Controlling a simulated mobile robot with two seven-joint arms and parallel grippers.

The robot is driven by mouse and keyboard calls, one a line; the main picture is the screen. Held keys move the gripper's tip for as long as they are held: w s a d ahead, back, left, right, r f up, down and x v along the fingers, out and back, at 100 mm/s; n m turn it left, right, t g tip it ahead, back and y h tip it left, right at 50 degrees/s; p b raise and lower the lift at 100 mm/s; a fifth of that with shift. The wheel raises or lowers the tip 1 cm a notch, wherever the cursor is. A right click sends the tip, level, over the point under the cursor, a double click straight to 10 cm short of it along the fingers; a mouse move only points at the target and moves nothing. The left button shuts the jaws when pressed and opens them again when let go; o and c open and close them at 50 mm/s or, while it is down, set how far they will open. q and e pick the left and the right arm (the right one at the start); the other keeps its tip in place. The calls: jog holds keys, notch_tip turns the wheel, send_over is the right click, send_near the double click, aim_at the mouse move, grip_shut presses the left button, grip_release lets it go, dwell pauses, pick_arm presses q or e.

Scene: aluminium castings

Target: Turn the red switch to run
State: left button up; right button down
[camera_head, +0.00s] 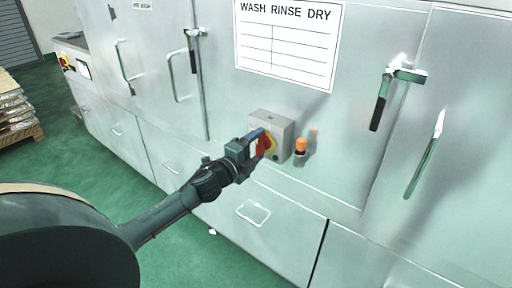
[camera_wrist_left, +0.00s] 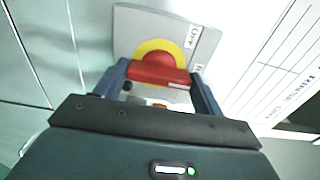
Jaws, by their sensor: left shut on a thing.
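The red switch (camera_head: 264,146) has a yellow disc behind it and sits on a grey box (camera_head: 283,126) fixed to the metal cabinet front. My left gripper (camera_head: 258,145) reaches it from the left and is shut on the switch's handle. In the left wrist view the red handle (camera_wrist_left: 158,73) lies crosswise between the two fingers of the left gripper (camera_wrist_left: 160,80). Labels stand on the box plate (camera_wrist_left: 192,38); one reads OFF, and the other is partly hidden. My right gripper is not in view.
An orange-topped button or lamp (camera_head: 301,146) sticks out just right of the box. Door handles (camera_head: 383,98) jut from the cabinet. A WASH RINSE DRY sign (camera_head: 290,42) hangs above. Green floor (camera_head: 190,238) is clear at lower left; a loaded pallet (camera_head: 18,118) stands far left.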

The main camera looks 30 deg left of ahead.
pick_arm(q)
jog(key=o, duration=1)
jog(key=s, duration=0.4)
jog(key=s+b, duration=0.1)
jog(key=s, duration=0.3)
jog(key=s+a, duration=0.1)
jog(key=s, duration=0.4)
jog(key=shift+b, duration=0.35)
jog(key=s+d+f+n+g, duration=0.2)
jog(key=s+d+f+n, duration=0.2)
jog(key=d+f+n, duration=0.1)
jog(key=s+d+f+n+g+h+p, duration=0.1)
jog(key=s+d+f+n+g, duration=0.2)
jog(key=s+d+f+n, duration=0.2)
jog(key=s+d+f+n+g+h+p, duration=0.1)
jog(key=s+d+f+n+g, duration=0.1)
jog(key=s+d+f+n, duration=0.3)
jog(key=shift+s+d+f+n, duration=0.15)
jog(key=shift+d+f, duration=0.6)
jog(key=shift+d, duration=0.4)
jog(key=shift+w+d+f+n, duration=0.1)
jog(key=shift+d+f+n, duration=0.1)
jog(key=shift+d+f, duration=0.75)
jog(key=shift+s+d+f+n, duration=0.15)
jog(key=shift+d+f, duration=0.4)
jog(key=shift+d, duration=0.8)
